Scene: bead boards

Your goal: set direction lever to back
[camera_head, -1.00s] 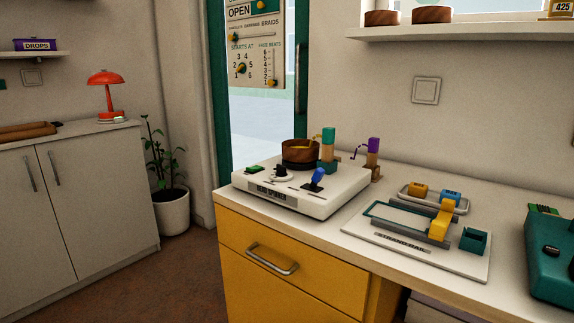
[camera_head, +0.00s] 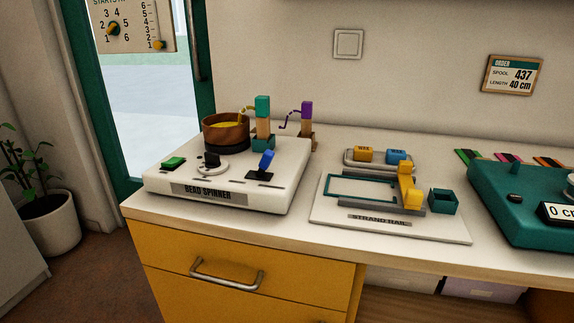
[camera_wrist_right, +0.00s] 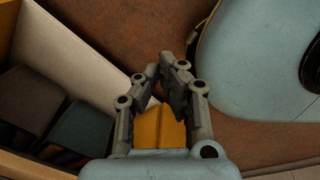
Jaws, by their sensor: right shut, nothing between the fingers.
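The bead spinner (camera_head: 230,193) is a white box on the left part of the counter in the head view. A blue-handled lever (camera_head: 267,160) on a black plate stands at the right of its top, its handle tilted to the right. I cannot read any direction marks beside it. No gripper is near it in the head view. My right gripper (camera_wrist_right: 165,72) shows only in the right wrist view, shut and empty, pointing over the brown floor. My left gripper is in neither view.
On the spinner are a wooden bowl (camera_head: 226,131), a dark knob (camera_head: 211,162) and a green switch (camera_head: 173,162). The strand bar board (camera_head: 440,228) and a teal machine (camera_head: 520,195) stand to its right. A yellow drawer (camera_head: 220,255) with a metal handle is below the counter.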

